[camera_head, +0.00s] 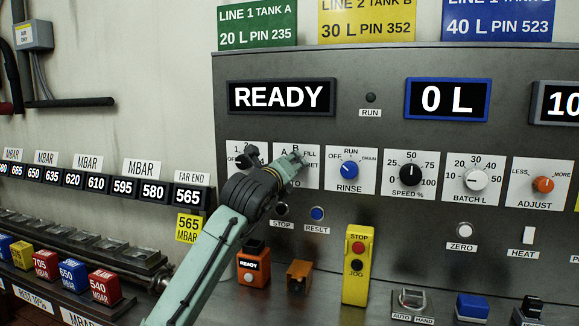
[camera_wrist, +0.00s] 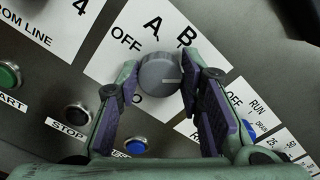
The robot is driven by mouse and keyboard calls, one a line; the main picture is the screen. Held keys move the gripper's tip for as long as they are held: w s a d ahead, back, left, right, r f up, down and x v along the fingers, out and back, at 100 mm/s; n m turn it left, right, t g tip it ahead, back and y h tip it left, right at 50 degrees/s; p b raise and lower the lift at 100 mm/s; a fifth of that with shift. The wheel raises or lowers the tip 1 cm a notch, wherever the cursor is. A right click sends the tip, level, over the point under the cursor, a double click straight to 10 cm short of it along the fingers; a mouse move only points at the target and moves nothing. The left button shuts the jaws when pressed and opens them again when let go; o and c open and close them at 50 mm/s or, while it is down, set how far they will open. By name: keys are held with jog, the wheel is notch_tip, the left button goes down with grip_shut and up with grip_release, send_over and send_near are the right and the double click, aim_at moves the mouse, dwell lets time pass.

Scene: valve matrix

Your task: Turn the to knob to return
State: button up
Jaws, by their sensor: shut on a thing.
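The TO knob (camera_wrist: 158,74) is a round grey knob on a white label plate (camera_wrist: 118,62) in the wrist view. The rest of the dial is partly hidden by my fingers, so I cannot tell which label the pointer meets. My gripper (camera_wrist: 161,83) has one finger on each side of the knob and is shut on it. In the head view my gripper (camera_head: 287,165) covers the knob, with FILL and RET partly visible beside it.
The RINSE knob (camera_head: 349,170) is just right on the same panel (camera_head: 400,225). STOP (camera_head: 281,209) and RESET (camera_head: 317,213) buttons lie below my gripper. A yellow pendant (camera_head: 357,263) and an orange box (camera_head: 254,265) stand lower down.

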jog(key=shift+d+m+p, duration=0.1)
jog(key=shift+m+p, duration=1.2)
jog(key=shift+m, duration=2.6)
jog(key=o, duration=1.2)
jog(key=shift+c, duration=0.2)
jog(key=shift+s, duration=0.15)
jog(key=v, duration=1.2)
